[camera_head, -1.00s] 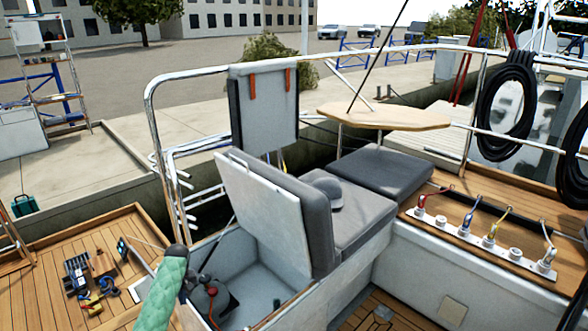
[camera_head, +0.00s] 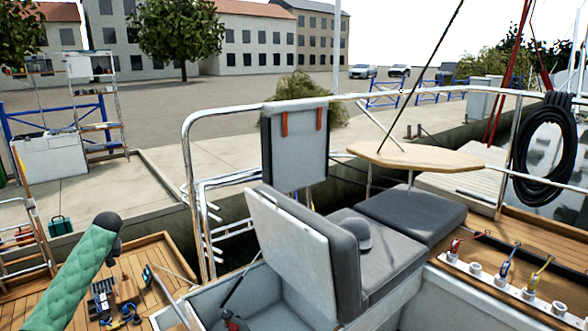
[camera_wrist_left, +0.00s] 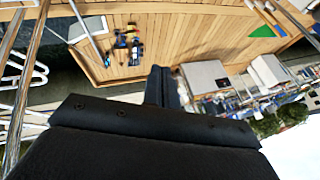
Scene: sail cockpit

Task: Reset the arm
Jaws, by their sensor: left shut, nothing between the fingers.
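My left gripper (camera_wrist_left: 160,80) shows in the wrist view as a dark body with its two fingers pressed together and nothing between them. It is in the air with the teak deck beyond its tips. In the head view my left arm, in a green quilted cover, rises from the bottom left and ends in a dark tip (camera_head: 108,225) over the deck. It touches nothing that I can see. My right gripper is in neither view.
The open locker (camera_head: 285,305) has its cushioned lid (camera_head: 300,250) raised. Tools (camera_head: 115,300) lie on the wooden deck (camera_head: 150,250). The steel railing (camera_head: 187,160) stands behind. The air around the arm looks clear.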

